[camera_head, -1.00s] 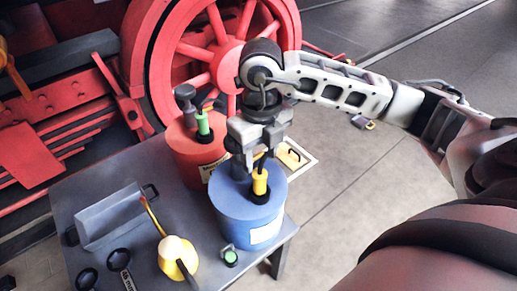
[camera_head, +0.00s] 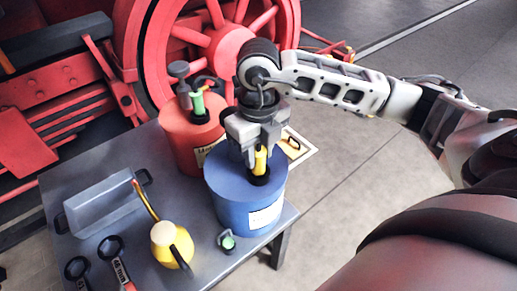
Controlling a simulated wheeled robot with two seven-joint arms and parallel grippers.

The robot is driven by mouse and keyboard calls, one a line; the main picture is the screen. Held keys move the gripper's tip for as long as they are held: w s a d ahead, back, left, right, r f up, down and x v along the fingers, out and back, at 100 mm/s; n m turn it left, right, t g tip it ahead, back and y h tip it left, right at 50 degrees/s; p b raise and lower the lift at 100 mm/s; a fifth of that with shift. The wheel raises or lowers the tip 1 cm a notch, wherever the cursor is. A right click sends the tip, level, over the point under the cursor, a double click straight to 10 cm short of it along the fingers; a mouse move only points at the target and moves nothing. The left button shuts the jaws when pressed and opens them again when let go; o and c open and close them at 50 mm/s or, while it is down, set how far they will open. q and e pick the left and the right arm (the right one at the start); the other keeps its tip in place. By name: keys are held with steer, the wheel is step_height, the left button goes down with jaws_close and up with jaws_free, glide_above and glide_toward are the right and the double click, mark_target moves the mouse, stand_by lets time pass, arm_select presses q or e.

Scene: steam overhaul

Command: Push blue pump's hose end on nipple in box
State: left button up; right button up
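The blue pump (camera_head: 235,203) is a blue drum with a pale label, standing upright at the table's right side. A yellow upright piece (camera_head: 260,160) with a black foot is on its lid; I cannot tell whether this is the hose end. My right gripper (camera_head: 250,153) points down over the lid, at the yellow piece. Its fingers overlap the piece in view, and I cannot tell whether they grip it. A grey box (camera_head: 103,214) with end handles lies at the table's left; no nipple can be made out in it. My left gripper is not in view.
A red drum (camera_head: 185,140) with a green-topped piece stands behind the blue pump. A yellow oil can (camera_head: 163,240), wrenches (camera_head: 112,255) and a small green-topped item (camera_head: 228,242) are on the dark table (camera_head: 205,262). A red spoked wheel (camera_head: 212,40) rises behind.

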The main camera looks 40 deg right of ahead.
steer(key=shift+c, duration=1.2)
steer(key=shift+r, duration=0.15)
steer(key=shift+r+p, duration=0.95)
steer(key=shift+r, duration=0.2)
steer(key=shift+r+p, duration=1.1)
steer(key=shift+r, duration=0.4)
